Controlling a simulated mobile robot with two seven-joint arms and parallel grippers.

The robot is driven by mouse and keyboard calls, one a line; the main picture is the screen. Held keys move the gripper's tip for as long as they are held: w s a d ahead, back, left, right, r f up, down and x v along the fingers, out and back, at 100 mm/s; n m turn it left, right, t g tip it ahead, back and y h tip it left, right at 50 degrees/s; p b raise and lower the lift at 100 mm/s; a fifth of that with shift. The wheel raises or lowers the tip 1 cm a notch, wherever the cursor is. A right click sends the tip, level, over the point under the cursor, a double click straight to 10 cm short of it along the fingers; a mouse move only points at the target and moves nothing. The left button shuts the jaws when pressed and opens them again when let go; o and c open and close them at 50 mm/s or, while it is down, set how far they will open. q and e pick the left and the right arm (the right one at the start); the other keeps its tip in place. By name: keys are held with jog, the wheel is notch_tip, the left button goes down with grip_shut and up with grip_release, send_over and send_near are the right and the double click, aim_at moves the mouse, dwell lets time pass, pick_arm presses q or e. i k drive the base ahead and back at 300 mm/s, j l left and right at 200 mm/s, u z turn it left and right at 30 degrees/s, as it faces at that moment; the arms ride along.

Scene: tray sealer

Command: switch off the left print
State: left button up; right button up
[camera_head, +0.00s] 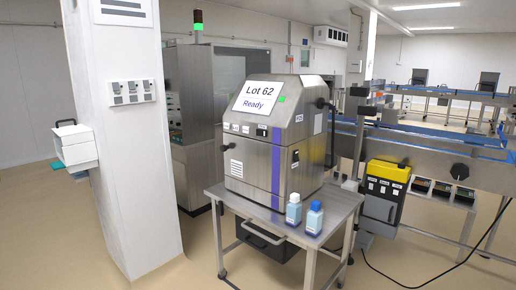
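A steel printer cabinet (262,172) with a purple stripe stands on a steel table. Its sloped display (256,98) reads "Lot 62 Ready", and a small green light (282,99) shows beside it. A row of small dark switches with white labels (246,130) runs below the display. A black switch (295,156) with a label sits on the right-hand side face. The switch positions are too small to tell. No other cabinet with such a lot display is in view. Neither of my grippers is in view.
A white pillar (125,190) with a switch panel (131,92) stands at the left. A yellow and black box (384,192) hangs by the conveyor (460,172). A cable lies on the floor at right.

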aim_at(259, 132)
jog(key=i+j+z, duration=0.2)
jog(key=i+j, duration=0.15)
jog(key=i+j+z, duration=0.15)
jog(key=i+j, duration=0.25)
jog(key=i+j+z, duration=0.2)
jog(key=i+j, duration=0.25)
jog(key=i+j+z, duration=0.15)
jog(key=i+j, duration=0.2)
jog(key=j, duration=0.15)
jog(key=i+j+z, duration=0.2)
jog(key=j, duration=0.3)
jog(key=i, duration=0.1)
